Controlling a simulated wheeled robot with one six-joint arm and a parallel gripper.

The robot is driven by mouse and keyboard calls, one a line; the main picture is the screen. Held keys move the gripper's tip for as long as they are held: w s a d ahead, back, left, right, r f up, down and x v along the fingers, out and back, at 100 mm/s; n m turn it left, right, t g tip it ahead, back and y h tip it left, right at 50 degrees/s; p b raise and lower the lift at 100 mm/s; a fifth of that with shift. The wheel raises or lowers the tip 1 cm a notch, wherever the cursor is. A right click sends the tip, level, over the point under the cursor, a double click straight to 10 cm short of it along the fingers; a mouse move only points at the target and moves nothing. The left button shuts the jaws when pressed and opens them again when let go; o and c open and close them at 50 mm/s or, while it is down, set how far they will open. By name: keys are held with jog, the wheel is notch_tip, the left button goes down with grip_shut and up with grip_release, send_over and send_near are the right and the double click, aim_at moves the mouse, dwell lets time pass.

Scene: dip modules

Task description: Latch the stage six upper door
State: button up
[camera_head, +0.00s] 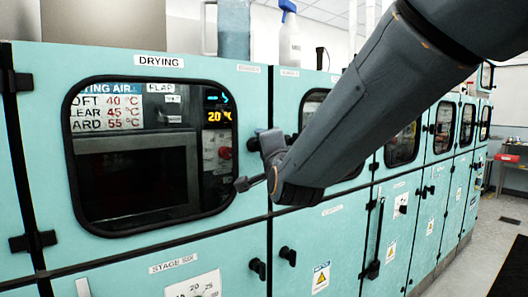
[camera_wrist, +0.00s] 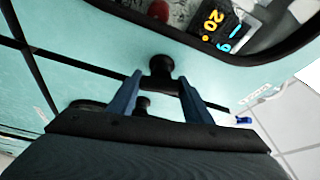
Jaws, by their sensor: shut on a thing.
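The teal upper door with the DRYING label (camera_head: 158,61) stands above the STAGE SIX label (camera_head: 173,263). It looks flush with the cabinet front, but a small gap cannot be ruled out. Its dark window (camera_head: 150,190) shows a lit display. A black latch knob (camera_head: 253,144) sits at the door's right edge, partly hidden by my wrist. In the wrist view, my gripper (camera_wrist: 160,78) has its blue fingers on either side of the black latch handle (camera_wrist: 160,70) and is shut on it. In the head view my arm hides most of this contact.
More teal doors run to the right, with black knobs (camera_head: 288,256) below and a long vertical handle (camera_head: 376,240). A spray bottle (camera_head: 289,40) stands on top of the cabinet. The floor at the right (camera_head: 490,225) is open, beside a dark mat (camera_head: 512,270).

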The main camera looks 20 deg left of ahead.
jog(key=shift+f+m+g+h+b, duration=0.1)
jog(key=shift+m+g+h+b, duration=0.45)
jog(key=shift+m, duration=0.75)
jog(key=o, duration=1.1)
jog(key=shift+c, duration=0.2)
jog(key=b+v, duration=0.2)
jog(key=v, duration=0.5)
jog(key=shift+s+d, duration=0.2)
jog(key=shift+s, duration=0.15)
